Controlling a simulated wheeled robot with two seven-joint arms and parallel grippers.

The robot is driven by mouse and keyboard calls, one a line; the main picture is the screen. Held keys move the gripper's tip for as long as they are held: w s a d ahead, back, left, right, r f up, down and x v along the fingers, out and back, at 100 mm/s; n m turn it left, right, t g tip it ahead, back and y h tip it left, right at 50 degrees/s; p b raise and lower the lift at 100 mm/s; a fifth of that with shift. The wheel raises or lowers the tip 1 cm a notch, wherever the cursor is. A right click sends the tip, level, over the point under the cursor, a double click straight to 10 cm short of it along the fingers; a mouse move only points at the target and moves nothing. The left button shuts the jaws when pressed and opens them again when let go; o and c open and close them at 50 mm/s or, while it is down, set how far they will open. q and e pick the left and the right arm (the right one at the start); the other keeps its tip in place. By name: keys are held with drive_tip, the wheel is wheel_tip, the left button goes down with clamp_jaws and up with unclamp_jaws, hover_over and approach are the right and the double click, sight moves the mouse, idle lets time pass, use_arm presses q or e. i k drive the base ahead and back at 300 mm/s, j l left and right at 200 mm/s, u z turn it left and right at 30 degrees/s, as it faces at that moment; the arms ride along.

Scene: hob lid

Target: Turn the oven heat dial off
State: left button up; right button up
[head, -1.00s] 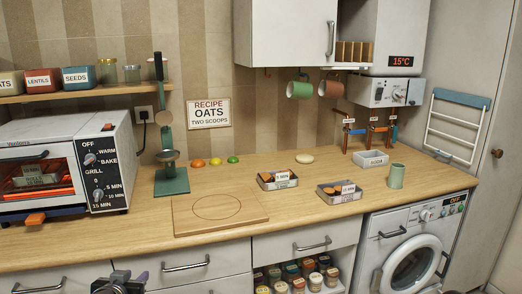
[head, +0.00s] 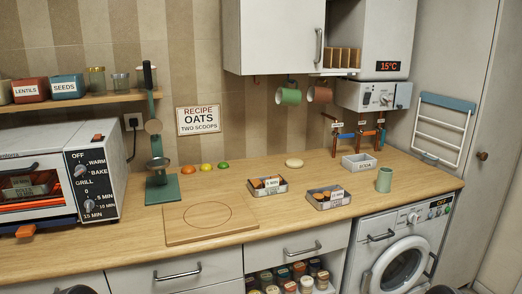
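The white oven (head: 60,140) stands at the left end of the worktop, cut by the picture's left edge. Its black control panel carries two dials. The upper, heat dial (head: 80,170) is marked OFF, WARM, BAKE and GRILL; its pointer is too small to read surely. The lower dial (head: 88,204) is marked in minutes. Orange glow shows behind the oven's glass door (head: 28,188). Neither gripper can be made out. Only dark rounded parts, likely of my arms, show at the bottom edge, well away from the dials.
A green stand (head: 162,190) with an upright arm stands right of the oven, and a wooden board (head: 180,232) lies in front of it. A shelf (head: 90,103) with tins hangs above the oven. Two small trays lie mid-worktop. A washing machine (head: 385,222) is at right.

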sight(80, 169)
drive_tip(key=u, duration=1.45)
